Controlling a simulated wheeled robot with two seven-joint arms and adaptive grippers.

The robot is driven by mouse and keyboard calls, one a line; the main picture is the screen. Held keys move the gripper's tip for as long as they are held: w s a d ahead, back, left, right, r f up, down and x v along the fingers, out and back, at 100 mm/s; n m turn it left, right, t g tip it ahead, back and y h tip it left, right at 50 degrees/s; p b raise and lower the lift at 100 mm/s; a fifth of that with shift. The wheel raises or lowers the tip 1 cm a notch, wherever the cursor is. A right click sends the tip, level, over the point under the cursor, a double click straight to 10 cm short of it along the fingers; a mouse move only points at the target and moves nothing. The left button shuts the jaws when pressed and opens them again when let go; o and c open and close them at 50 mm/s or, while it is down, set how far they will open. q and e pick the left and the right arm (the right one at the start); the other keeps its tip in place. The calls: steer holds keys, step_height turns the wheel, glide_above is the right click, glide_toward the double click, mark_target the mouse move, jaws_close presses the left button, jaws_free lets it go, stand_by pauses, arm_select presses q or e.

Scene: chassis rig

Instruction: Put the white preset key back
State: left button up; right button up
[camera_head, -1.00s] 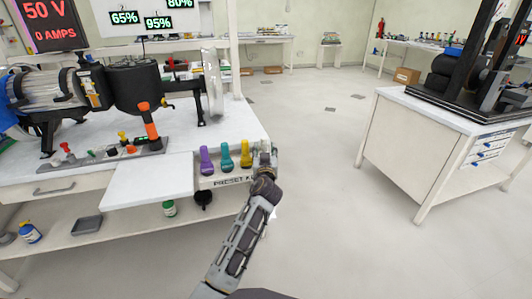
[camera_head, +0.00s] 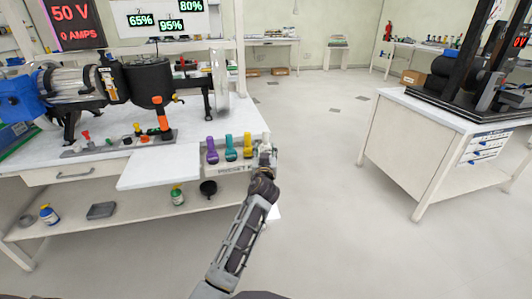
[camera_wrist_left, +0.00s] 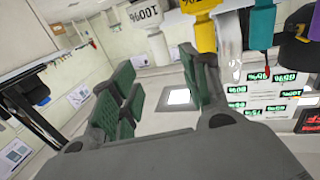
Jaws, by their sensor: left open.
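The white preset key (camera_wrist_left: 158,45), marked 100%, hangs from the top edge of the left wrist view beside the yellow key (camera_wrist_left: 203,35). In the head view my left gripper (camera_head: 264,158) is at the right end of the preset key rack (camera_head: 212,185), just right of the yellow key (camera_head: 248,147), and hides most of that end. In the left wrist view its green-padded fingers stand apart, with the white key near the gap. I cannot tell whether the key touches a finger or is seated. My right gripper is not in view.
Teal (camera_head: 231,148) and purple (camera_head: 211,150) keys stand left of the yellow one. The motor rig (camera_head: 150,85) occupies the white bench behind. Another bench (camera_head: 410,140) is at the right, with open floor between. Displays read 65%, 95% and 80%.

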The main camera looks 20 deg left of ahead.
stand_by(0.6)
arm_select(q)
steer(key=shift+s+f, duration=0.1)
steer(key=shift+f, duration=0.05)
steer(key=s+d+f+m+g+h, duration=0.2)
steer(key=s+f+g+h, duration=0.3)
steer(key=s+f, duration=1.5)
steer(key=s+d+f+m+g+h, duration=0.1)
steer(key=s+d+f+g, duration=0.1)
steer(key=s, duration=0.5)
steer(key=s+d+f+m+g+h, duration=0.1)
steer(key=s+d+f+g, duration=0.2)
steer(key=s, duration=0.5)
steer(key=s+d+f+m+g+h, duration=0.1)
steer(key=s+d+f+m+g, duration=0.1)
steer(key=s, duration=0.5)
steer(key=shift+s+d+f+h, duration=0.3)
steer(key=shift+d+f, duration=0.1)
steer(key=shift+d, duration=0.15)
